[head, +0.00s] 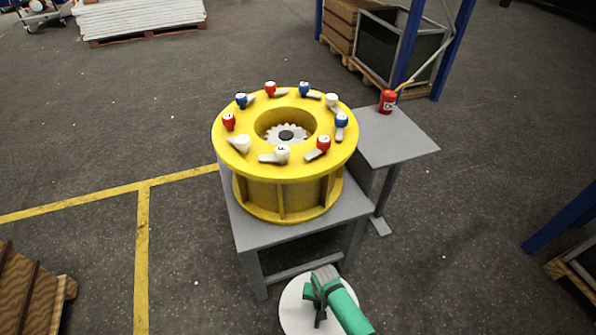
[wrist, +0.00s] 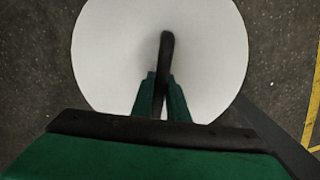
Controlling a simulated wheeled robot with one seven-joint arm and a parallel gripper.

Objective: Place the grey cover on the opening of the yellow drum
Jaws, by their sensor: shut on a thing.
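The yellow drum (head: 262,190) stands on a grey table in the middle of the head view. Its round opening (head: 286,128) faces up and shows a grey toothed gear inside. The cover is a pale grey disc (head: 293,310) near the bottom of the head view, in front of the table. It also fills much of the wrist view (wrist: 105,50), with a dark upright handle (wrist: 166,60) at its middle. My green gripper (head: 318,292) is shut on this handle, with a finger on each side (wrist: 161,98). The cover is apart from the drum.
Several red, white and blue knobs with grey levers ring the drum's top around the opening. A lower grey side table (head: 405,140) at the right holds a red can (head: 388,101) with a yellow spout. Shelving and crates stand farther back; open floor lies left.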

